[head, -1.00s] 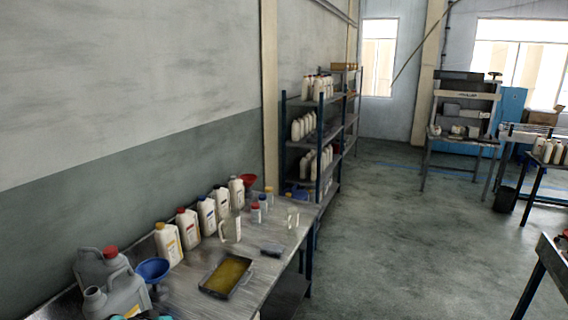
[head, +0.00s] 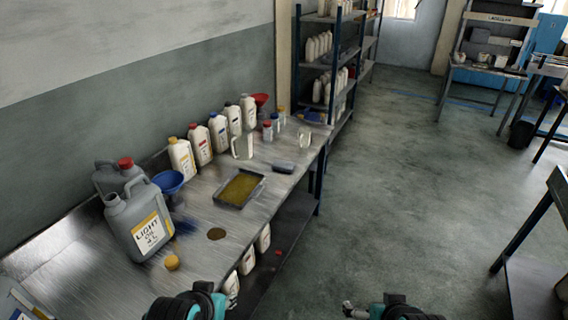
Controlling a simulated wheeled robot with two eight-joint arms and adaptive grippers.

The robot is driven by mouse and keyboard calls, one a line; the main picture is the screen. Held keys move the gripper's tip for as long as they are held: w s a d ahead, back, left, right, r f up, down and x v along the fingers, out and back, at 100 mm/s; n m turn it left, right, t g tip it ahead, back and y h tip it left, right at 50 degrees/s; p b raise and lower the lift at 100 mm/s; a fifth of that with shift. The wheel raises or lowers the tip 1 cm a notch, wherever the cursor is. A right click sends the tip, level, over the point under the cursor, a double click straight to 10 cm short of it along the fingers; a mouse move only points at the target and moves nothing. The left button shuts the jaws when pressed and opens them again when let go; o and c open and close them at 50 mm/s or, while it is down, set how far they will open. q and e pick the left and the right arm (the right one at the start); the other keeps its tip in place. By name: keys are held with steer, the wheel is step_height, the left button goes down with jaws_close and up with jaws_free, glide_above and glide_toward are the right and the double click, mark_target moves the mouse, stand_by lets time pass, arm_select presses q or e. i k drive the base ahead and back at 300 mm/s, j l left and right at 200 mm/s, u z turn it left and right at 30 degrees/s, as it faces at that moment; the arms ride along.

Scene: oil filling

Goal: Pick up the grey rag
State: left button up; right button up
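A small dark grey folded thing (head: 284,167), which looks like the grey rag, lies flat on the metal workbench (head: 262,216), to the right of a shallow tray of yellow oil. Nothing touches it. Teal and black parts of my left arm show at the bottom edge, left of centre, and parts of my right arm show at the bottom edge, right of centre. Both are well short of the rag.
The oil tray (head: 240,188), a glass jug (head: 243,146) and a clear beaker (head: 304,138) stand near the rag. White bottles (head: 200,145) line the wall side. A grey canister (head: 138,222) and blue funnel (head: 168,182) stand nearer. The floor (head: 410,200) to the right is open.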

mark_target(282, 165)
steer(key=i+l+u, duration=0.2)
steer(key=i, duration=0.3)
steer(key=i+l+u, duration=0.15)
steer(key=i+l, duration=0.3)
steer(key=i+l+u, duration=0.2)
steer(key=i+l, duration=0.2)
steer(key=i+l+u, duration=0.2)
steer(key=i+l, duration=0.2)
steer(key=i+l+u, duration=0.2)
steer(key=i+l, duration=0.2)
steer(key=l, duration=0.2)
steer(key=i+l+u, duration=0.15)
steer(key=i+l, duration=0.15)
steer(key=l, duration=0.25)
